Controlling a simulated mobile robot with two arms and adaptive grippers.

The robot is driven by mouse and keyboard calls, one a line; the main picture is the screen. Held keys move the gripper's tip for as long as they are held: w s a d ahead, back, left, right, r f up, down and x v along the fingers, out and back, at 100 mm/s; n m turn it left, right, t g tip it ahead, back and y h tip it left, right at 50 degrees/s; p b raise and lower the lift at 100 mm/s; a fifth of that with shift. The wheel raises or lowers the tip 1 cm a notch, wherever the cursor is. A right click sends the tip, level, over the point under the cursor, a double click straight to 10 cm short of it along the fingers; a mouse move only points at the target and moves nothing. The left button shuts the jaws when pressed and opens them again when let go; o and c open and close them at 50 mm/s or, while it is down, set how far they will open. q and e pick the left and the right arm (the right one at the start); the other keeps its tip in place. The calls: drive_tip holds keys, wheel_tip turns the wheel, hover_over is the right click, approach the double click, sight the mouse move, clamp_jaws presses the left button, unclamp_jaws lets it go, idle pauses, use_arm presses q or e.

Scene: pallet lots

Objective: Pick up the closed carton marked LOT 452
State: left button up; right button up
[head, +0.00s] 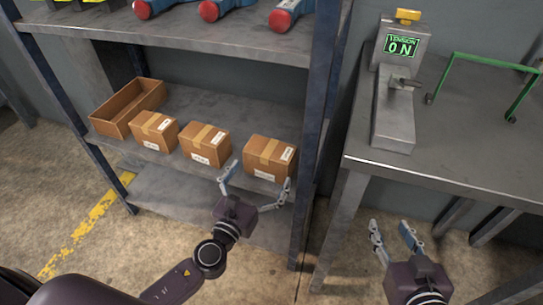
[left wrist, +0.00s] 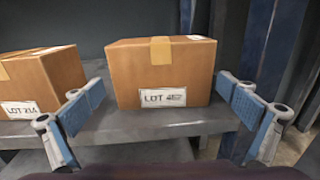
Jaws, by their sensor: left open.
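A closed brown carton with a tan tape strip stands at the right end of the middle shelf in the head view (head: 269,153). In the left wrist view this carton (left wrist: 188,72) is straight ahead, its front label reading LOT 45 and a blurred last digit that looks like 2. My left gripper (head: 257,181) is open and empty in front of the carton; in the left wrist view its fingers (left wrist: 160,92) spread to either side of the carton's front, with no contact visible. My right gripper (head: 392,228) is open and empty in front of the grey bench.
Two closed cartons (head: 204,144) (head: 155,131) stand to the left; the nearer one's label (left wrist: 20,109) reads LOT 214. An open empty box (head: 128,107) is at the shelf's left end. A dark blue post (head: 314,130) rises just right of the carton. A tension gauge (head: 393,100) stands on the bench.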

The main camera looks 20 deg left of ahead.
use_arm(q)
drive_tip(key=w, duration=0.3)
drive_tip(key=w+d, duration=0.1)
drive_tip(key=w, duration=0.1)
drive_tip(key=shift+w, duration=0.1)
drive_tip(key=shift+c, duration=0.3)
drive_tip(key=c, duration=1)
drive_tip(key=shift+a+r, duration=0.1)
drive_tip(key=shift+c, duration=0.5)
drive_tip(key=shift+r, duration=0.1)
